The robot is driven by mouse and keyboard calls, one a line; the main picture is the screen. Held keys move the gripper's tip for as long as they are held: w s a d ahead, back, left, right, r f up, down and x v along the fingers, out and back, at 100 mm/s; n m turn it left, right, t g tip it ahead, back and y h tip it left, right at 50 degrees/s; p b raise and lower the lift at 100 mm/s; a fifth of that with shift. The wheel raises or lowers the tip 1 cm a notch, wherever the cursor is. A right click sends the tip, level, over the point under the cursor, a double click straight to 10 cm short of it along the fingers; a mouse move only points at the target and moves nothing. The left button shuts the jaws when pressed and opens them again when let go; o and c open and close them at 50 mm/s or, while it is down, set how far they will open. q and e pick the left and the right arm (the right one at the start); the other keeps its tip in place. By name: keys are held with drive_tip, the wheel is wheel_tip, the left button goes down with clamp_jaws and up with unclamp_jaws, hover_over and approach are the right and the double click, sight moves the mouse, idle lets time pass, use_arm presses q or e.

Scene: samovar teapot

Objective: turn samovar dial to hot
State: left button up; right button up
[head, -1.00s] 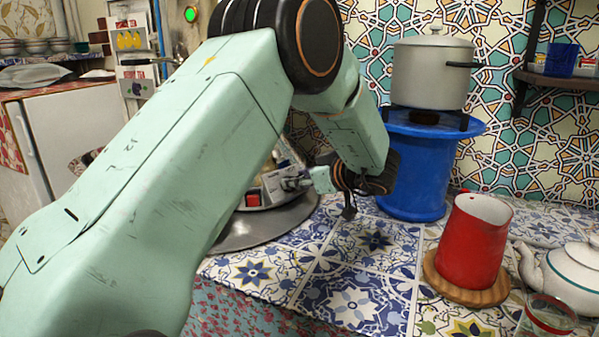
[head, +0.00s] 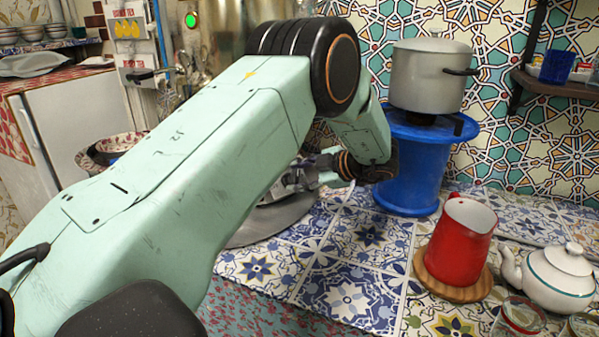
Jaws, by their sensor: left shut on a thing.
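The samovar (head: 226,30) stands behind my left arm, and most of its metal body and front are hidden. Its foot rests on a round grey metal tray (head: 262,228). My left gripper (head: 298,178) reaches to the samovar's lower front from the right, its fingers pointing left. It is shut on a small grey part there, which looks like the dial. The dial's marks and its setting cannot be made out. My right gripper is not in view.
A red mug (head: 462,245) stands on a wooden coaster (head: 430,283), right of my gripper. A white teapot (head: 555,277) and glasses are at lower right. A grey pot (head: 425,80) sits above a blue stand (head: 408,180). The tiled counter (head: 345,265) before the gripper is clear.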

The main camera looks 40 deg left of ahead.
use_arm(q)
drive_tip(key=shift+n, duration=0.5)
drive_tip(key=o, duration=1.1)
drive_tip(key=shift+o, duration=0.2)
drive_tip(key=v, duration=1.2)
drive_tip(key=shift+r, duration=0.15)
drive_tip(key=shift+w, duration=0.1)
